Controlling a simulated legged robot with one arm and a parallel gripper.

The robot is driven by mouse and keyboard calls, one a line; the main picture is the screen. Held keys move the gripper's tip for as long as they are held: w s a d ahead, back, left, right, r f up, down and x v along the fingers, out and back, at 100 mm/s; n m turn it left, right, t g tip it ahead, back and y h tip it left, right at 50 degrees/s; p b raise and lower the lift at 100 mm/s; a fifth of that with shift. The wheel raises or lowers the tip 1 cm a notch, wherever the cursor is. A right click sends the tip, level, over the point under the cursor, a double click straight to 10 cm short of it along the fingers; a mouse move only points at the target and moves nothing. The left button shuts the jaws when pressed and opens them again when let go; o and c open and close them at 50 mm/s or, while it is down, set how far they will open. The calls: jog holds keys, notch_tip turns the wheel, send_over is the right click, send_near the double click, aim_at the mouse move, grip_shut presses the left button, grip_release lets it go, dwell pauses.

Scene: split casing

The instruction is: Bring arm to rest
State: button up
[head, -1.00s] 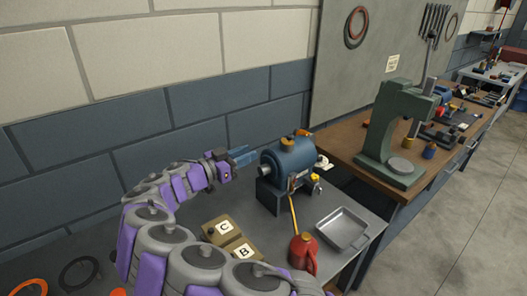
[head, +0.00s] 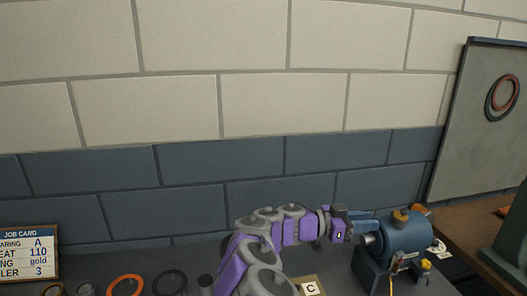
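My gripper (head: 368,221) is at the end of my purple and grey arm, low and right of centre in the head view. Its blue fingers point right, toward the blue casing (head: 405,236). They overlap the casing's left end in the picture; I cannot tell whether they touch it. The finger gap is too small to read, and nothing held is visible. The casing sits on a dark stand with an orange-brown cap on top and a silver shaft end at its left.
A job card (head: 29,253) stands at the left. An orange ring (head: 125,285) and a dark ring (head: 170,283) lie on the bench. A block marked C (head: 311,288) is beside my arm. The wall is close behind; a grey board (head: 478,130) is at the right.

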jog(key=s+d+r+n+g+y, duration=0.1)
jog(key=s+d+g+y, duration=0.15)
jog(key=s, duration=0.75)
jog(key=s+d+r+n+g+y, duration=0.15)
jog(key=s+y, duration=0.25)
jog(key=s, duration=0.5)
jog(key=s+a+f+n+y, duration=0.5)
jog(key=s+a+f+n, duration=0.1)
jog(key=s+a, duration=0.4)
jog(key=s+a+f+n+t+y, duration=0.1)
jog(key=s+a+f+n+y, duration=0.5)
jog(key=s+a, duration=0.4)
jog(key=shift+f+n, duration=0.55)
jog(key=shift+n, duration=0.5)
jog(key=shift+d, duration=0.35)
jog(key=shift+a, duration=0.15)
